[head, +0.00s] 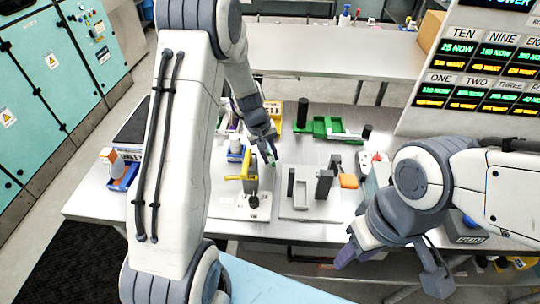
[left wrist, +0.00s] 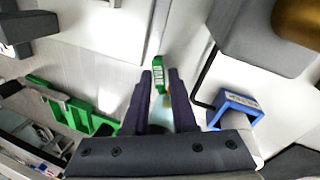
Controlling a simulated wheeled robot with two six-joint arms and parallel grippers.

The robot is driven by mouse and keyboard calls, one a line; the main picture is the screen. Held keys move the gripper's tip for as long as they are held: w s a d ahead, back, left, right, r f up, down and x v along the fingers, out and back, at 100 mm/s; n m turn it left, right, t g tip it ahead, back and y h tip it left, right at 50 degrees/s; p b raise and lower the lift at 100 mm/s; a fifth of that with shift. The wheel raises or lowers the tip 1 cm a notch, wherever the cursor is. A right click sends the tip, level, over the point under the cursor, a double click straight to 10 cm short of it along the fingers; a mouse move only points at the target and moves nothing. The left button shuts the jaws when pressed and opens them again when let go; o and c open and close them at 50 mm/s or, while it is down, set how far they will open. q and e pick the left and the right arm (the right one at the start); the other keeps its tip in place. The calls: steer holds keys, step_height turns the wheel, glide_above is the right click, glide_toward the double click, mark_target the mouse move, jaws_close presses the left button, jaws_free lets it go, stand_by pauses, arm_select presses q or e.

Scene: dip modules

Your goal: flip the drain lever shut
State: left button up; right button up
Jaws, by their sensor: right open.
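A grey fixture with a yellow arm (head: 240,178) stands on a pale plate left of centre in the head view, with a dark round knob (head: 254,201) in front. I cannot tell which part is the drain lever, or its position. My left gripper (head: 271,157) is just above and to the right of the yellow arm, apart from it as far as I can see. In the left wrist view, a small green labelled piece (left wrist: 158,75) sits between its fingertips. My right gripper (head: 390,265) is open and empty, low at the table's front right.
A green holder (head: 325,126) is behind. A blue holder (left wrist: 236,108) lies right of the fingers in the wrist view. A display panel (head: 488,70) is at back right.

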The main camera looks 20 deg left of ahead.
arm_select(q)
steer(key=shift+o, duration=0.6)
steer(key=b+v, duration=0.1)
steer(key=v, duration=0.9)
steer(key=shift+r, duration=0.25)
steer(key=shift+s, duration=0.15)
